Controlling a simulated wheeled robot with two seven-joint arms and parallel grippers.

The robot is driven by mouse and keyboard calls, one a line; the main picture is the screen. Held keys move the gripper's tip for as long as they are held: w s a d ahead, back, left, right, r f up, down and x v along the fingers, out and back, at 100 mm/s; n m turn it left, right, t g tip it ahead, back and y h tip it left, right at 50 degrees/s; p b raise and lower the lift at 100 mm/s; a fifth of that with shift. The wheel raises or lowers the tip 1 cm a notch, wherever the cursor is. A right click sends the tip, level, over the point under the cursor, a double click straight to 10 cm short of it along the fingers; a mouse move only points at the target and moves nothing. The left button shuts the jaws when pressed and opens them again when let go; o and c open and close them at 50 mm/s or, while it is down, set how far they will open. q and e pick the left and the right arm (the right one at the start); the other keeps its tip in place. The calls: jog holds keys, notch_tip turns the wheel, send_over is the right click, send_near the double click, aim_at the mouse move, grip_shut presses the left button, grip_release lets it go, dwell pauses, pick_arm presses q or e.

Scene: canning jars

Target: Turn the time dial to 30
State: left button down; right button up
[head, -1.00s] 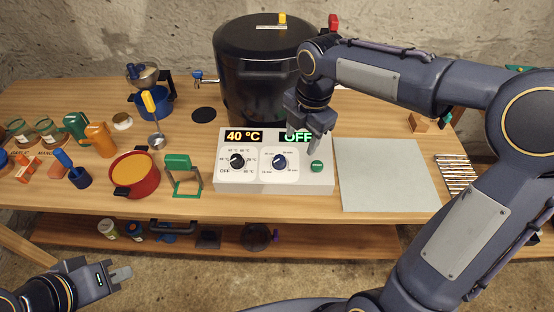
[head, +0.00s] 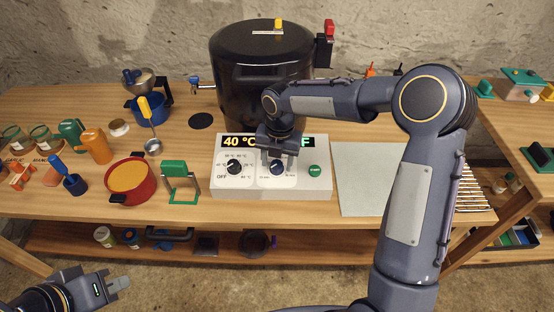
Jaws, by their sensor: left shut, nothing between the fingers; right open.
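The white control box (head: 325,185) stands on the wooden table in front of the black canner. The time display (head: 307,141) is partly hidden by the gripper, with only a green F showing. The black temperature dial (head: 234,168) sits left, under a display reading 40 °C (head: 240,142). My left gripper (head: 120,284) is shut and empty at the lower left.
The green start button (head: 314,171) is right of the time dial. The black canner (head: 262,60) stands close behind the box. A green jar lifter (head: 176,172) and a red pot (head: 131,181) stand left. A pale mat (head: 360,195) lies clear to the right.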

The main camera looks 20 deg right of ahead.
jog(key=c, duration=1)
